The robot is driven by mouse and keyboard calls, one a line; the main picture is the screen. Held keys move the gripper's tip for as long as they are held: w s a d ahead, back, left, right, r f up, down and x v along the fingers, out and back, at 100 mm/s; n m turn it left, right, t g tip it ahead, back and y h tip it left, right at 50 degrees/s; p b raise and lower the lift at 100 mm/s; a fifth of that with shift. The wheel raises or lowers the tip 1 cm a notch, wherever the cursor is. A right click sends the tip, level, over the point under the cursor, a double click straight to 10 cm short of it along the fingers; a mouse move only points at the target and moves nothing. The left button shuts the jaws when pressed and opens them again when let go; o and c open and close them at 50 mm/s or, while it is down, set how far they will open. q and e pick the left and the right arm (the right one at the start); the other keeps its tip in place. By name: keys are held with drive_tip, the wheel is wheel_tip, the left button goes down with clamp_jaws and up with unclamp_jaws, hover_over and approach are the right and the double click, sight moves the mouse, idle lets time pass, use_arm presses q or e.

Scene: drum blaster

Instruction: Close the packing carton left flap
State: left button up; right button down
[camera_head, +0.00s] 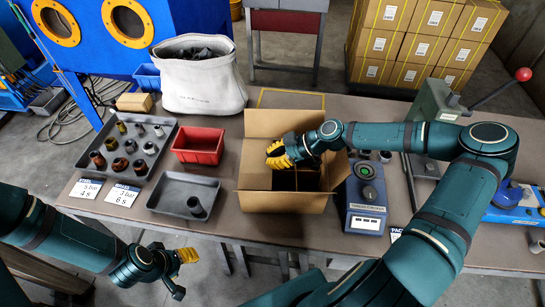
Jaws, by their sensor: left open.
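The open cardboard packing carton (283,203) stands on the table, with dark dividers (308,180) inside. Its back flap (283,122) stands up and its right flap (340,170) leans outward. A tan panel at the carton's left side (254,166) seems to be the left flap or inner wall; I cannot tell its exact angle. My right gripper (278,154), with yellow fingertips, is over the carton's left half, close to that panel. Whether it touches is unclear. My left gripper (180,272) is open and empty, low in front of the table's edge.
A red bin (198,146) and a grey tray (172,190) with one part stand left of the carton. A larger tray (114,171) holds several metal parts. A blue-grey device (366,197) stands close on the right. A white sack (202,83) is behind.

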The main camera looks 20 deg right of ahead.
drive_tip(key=shift+r+p, duration=0.5)
drive_tip(key=shift+r, duration=0.2)
wheel_tip(320, 180, up, 10)
idle(0.4)
